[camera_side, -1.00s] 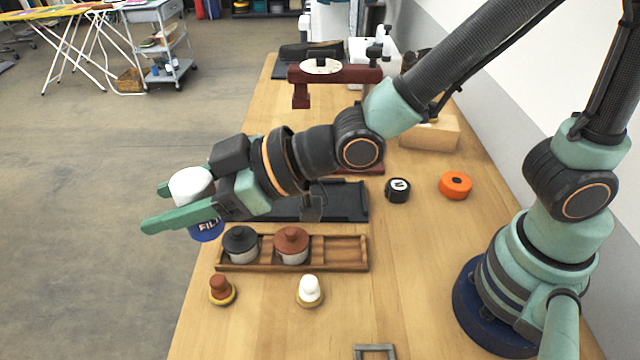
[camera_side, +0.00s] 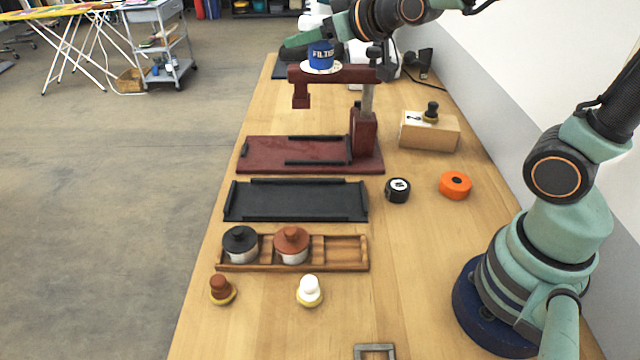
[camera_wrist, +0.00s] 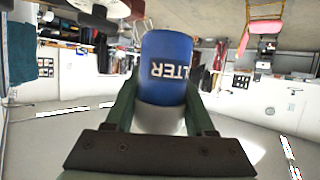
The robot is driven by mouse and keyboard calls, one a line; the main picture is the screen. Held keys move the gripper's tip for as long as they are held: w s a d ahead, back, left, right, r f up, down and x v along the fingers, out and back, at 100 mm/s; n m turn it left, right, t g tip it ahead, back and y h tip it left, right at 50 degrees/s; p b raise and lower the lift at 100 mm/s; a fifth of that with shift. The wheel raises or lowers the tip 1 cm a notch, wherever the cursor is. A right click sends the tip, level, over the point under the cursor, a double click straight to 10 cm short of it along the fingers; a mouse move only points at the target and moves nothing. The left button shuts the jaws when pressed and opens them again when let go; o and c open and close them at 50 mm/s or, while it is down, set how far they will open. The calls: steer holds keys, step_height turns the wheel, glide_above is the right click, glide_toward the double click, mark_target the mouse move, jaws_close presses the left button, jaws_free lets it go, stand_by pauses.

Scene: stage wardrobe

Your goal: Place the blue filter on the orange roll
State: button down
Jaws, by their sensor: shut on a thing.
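The blue filter (camera_side: 321,58), lettered on its side, is at the far end of the table in the side view. It overlaps the raised arm of the maroon press; I cannot tell whether it touches it. In the wrist view the filter (camera_wrist: 167,60) sits between the green fingers of my gripper (camera_wrist: 163,95), with its white part nearer the palm.
A black tape roll (camera_side: 397,190) lies left of the orange roll. A cardboard box (camera_side: 428,137) with a dark-knobbed stamp stands behind it. The maroon press (camera_side: 366,135), a black tray (camera_side: 295,203) and a wooden rack (camera_side: 340,253) with two lidded pots fill the left side.

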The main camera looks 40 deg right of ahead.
steer(key=s+a+f+n+g+y, duration=0.1)
steer(key=s+a+f+n+y, duration=0.15)
steer(key=a, duration=0.85)
steer(key=s+a+f+n+g+y, duration=0.1)
steer(key=s+a+f+n+y, duration=0.2)
steer(key=a, duration=0.9)
steer(key=s+a+f+n+g+y, duration=0.3)
steer(key=s+a+f+n+y, duration=0.1)
steer(key=s+a, duration=0.9)
steer(key=shift+a+f+n+g+y, duration=0.15)
steer(key=shift+a+n+g+y, duration=0.35)
steer(key=shift+a, duration=0.4)
step_height(320, 180, down, 20)
steer(key=shift+r, duration=0.25)
steer(key=shift+f, duration=0.15)
steer(key=shift+c, duration=1.2)
jaws_free()
